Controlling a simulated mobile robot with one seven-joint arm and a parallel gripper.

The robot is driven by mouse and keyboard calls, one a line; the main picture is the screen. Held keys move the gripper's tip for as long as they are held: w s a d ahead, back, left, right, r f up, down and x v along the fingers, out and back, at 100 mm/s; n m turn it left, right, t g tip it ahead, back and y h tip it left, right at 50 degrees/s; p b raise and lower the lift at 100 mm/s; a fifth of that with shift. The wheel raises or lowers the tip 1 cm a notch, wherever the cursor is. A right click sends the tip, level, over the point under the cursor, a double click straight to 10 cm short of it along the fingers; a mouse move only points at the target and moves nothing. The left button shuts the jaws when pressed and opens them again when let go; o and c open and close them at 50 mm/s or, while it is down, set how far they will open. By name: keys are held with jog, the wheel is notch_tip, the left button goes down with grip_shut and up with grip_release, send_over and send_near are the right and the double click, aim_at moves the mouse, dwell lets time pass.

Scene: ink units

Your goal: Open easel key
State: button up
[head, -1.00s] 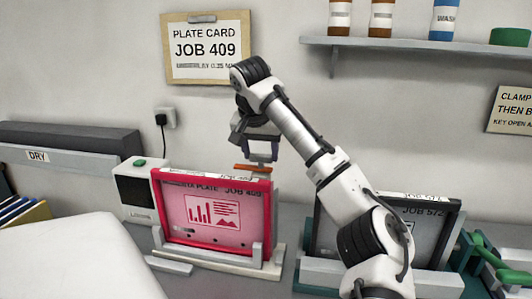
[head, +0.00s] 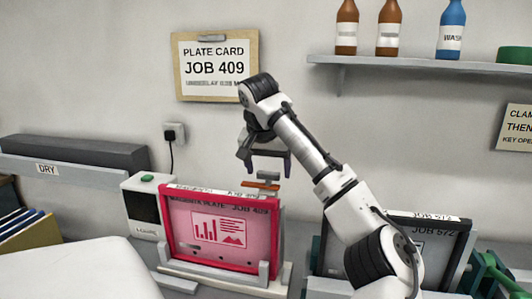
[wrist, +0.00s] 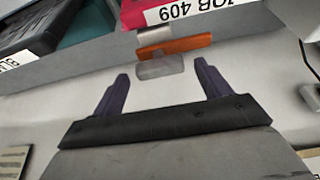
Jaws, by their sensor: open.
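The easel key appears to be a short orange bar (head: 262,185) at the top right, just behind the magenta-framed screen (head: 218,231) labelled JOB 409. In the wrist view the orange bar (wrist: 175,47) lies between grey pieces, beyond my fingertips. My gripper (head: 268,165) is open and empty, pointing down just above the orange bar and apart from it. In the wrist view my two dark fingers (wrist: 161,72) are spread wide, with the bar ahead of the gap. The screen stands upright in a pale easel (head: 225,282).
A second frame (head: 428,240) labelled JOB 572 stands at the right, partly behind my arm. A white unit with a green button (head: 147,178) is left of the magenta screen. A shelf with bottles (head: 347,30) and a JOB 409 card (head: 214,68) are on the wall.

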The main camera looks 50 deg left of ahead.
jog(key=b+v, duration=0.1)
jog(key=v, duration=1.2)
jog(key=shift+d+r, duration=0.1)
